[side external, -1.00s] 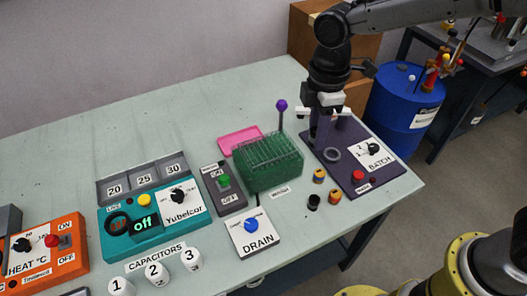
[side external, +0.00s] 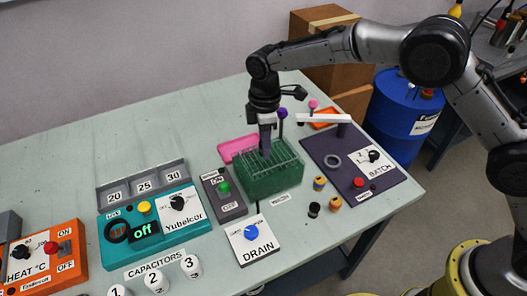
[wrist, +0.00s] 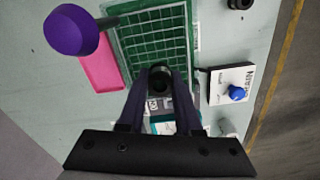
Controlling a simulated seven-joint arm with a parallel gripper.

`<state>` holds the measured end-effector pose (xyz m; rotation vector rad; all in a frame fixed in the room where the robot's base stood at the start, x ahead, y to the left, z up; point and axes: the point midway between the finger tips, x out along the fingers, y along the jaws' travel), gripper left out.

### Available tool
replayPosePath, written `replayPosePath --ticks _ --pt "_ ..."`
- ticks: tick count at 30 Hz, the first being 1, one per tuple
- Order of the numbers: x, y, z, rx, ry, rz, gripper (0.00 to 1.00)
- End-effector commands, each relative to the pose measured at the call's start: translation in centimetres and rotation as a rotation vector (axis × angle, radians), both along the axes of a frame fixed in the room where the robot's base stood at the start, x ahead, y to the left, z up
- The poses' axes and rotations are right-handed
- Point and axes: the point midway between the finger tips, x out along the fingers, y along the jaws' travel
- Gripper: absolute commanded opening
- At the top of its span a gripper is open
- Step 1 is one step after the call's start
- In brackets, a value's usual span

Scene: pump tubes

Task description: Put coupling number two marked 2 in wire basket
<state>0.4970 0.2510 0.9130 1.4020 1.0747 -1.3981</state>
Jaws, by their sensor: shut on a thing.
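The wire basket is a green open-topped mesh box (side external: 270,180) on the bench; it also shows in the wrist view (wrist: 160,38). My gripper (side external: 265,152) points down over the basket, its fingertips at about the level of the rim. In the wrist view my gripper (wrist: 160,92) is shut on a dark round coupling with a hollow end (wrist: 160,80), over the basket's near edge. No number is readable on it. A black coupling (side external: 314,209) and two orange-yellow couplings (side external: 319,183) (side external: 335,203) stand on the bench to the right of the basket.
A purple-knobbed post (side external: 283,114) stands close behind the basket, next to a pink tray (side external: 238,147). A switch box (side external: 224,193) and the DRAIN box (side external: 251,240) are near its left and front. The dark BATCH plate (side external: 355,165) with a grey ring lies at right.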

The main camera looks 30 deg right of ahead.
Motion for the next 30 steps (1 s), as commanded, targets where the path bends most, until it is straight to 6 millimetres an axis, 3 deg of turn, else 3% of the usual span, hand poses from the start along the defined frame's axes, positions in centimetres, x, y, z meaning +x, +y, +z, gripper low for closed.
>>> replayPosePath --ticks 8,20,21,25,30 --pt "0.3 0.1 -3.2 -0.001 0.001 0.0 0.0" --pt "0.3 0.1 -3.7 0.0 0.0 0.0 0.0" --pt "0.3 0.1 -3.7 0.0 0.0 0.0 0.4" --pt "0.3 0.1 -3.7 0.0 0.0 0.0 0.63" --pt "0.3 0.1 -3.7 0.0 0.0 0.0 0.63"
